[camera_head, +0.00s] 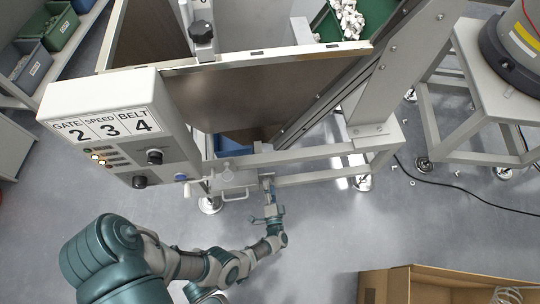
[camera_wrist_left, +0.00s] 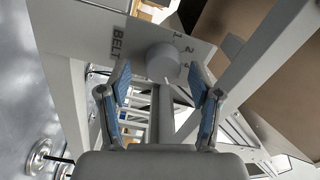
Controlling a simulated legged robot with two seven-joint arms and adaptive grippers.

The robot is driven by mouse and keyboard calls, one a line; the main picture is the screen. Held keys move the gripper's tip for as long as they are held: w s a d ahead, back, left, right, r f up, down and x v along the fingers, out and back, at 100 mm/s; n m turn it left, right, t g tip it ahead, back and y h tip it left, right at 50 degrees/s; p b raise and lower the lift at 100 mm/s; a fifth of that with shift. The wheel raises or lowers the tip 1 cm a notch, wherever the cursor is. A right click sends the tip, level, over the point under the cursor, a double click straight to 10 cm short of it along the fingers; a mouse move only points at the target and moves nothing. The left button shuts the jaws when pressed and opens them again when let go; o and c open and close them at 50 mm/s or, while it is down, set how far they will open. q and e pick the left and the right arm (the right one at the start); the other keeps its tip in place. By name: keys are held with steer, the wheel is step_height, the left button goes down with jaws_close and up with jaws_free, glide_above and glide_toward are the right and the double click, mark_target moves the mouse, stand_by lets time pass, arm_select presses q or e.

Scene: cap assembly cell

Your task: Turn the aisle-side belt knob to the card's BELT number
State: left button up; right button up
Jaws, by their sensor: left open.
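The card (camera_head: 104,127) on the control box reads GATE 2, SPEED 3, BELT 4. In the left wrist view, the round grey belt knob (camera_wrist_left: 163,62) sits on a plate (camera_wrist_left: 100,35) marked BELT, with a 1 and a 2 readable beside it and other marks partly hidden. My left gripper (camera_wrist_left: 160,85) is open, with one blue-padded finger on each side of the knob's near end; I cannot tell whether they touch it. In the head view my left gripper (camera_head: 268,187) is at the machine's lower frame, and the knob cannot be made out. My right gripper is not in view.
The control box (camera_head: 165,110) has black knobs and lit lamps. A frame rail (camera_head: 320,178) runs right from my gripper. A cardboard box (camera_head: 400,285) stands at lower right, and a stool-like stand (camera_head: 455,90) at right. The floor between is mostly clear.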

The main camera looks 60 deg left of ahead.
arm_select(q)
steer(key=v, duration=1.2)
steer(key=shift+w+a+f, duration=0.1)
